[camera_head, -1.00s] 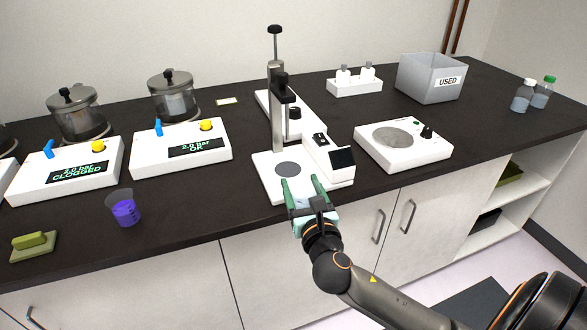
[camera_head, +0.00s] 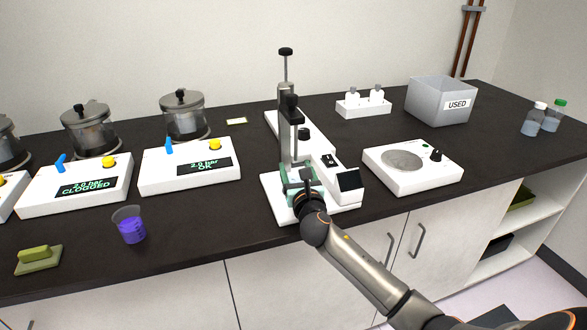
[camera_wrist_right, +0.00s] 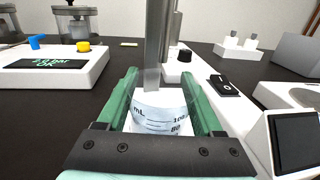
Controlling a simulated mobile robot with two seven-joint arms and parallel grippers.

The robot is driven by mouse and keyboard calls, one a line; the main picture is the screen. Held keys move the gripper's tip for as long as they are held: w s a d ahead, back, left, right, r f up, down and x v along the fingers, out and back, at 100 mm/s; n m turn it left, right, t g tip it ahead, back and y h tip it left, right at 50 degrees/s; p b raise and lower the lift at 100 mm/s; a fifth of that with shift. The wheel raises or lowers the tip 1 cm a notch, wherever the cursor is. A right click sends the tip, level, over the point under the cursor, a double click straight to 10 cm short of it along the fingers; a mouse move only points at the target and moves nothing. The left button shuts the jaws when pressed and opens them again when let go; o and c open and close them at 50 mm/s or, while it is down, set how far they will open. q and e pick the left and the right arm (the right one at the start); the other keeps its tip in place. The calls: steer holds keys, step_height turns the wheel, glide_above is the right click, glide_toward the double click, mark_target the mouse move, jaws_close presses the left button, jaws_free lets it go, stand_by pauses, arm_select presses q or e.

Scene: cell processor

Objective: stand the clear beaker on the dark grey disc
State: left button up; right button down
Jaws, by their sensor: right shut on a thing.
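The clear beaker (camera_wrist_right: 160,118), with mL markings, sits between the green fingers of my right gripper (camera_wrist_right: 162,98) in the right wrist view. My right gripper (camera_head: 297,180) is shut on it, over the white base plate (camera_head: 273,190) of the column device in the head view. The beaker can hardly be made out there behind the gripper. My left gripper is not in view.
The device's upright column (camera_head: 286,120) rises right by my right gripper, with a small screen box (camera_head: 348,180) to its right. A beaker of purple liquid (camera_head: 130,228) stands at the left front. A white plate device (camera_head: 413,172) stands at the right.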

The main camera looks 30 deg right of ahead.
steer(key=w, duration=0.2)
steer(key=w+d+f, duration=0.1)
steer(key=shift+b, duration=0.4)
steer(key=shift+f, duration=0.25)
steer(key=shift+f, duration=0.2)
steer(key=shift+c, duration=0.2)
jaws_free()
steer(key=shift+r, duration=0.25)
steer(key=p+v, duration=0.1)
steer(key=v, duration=1.1)
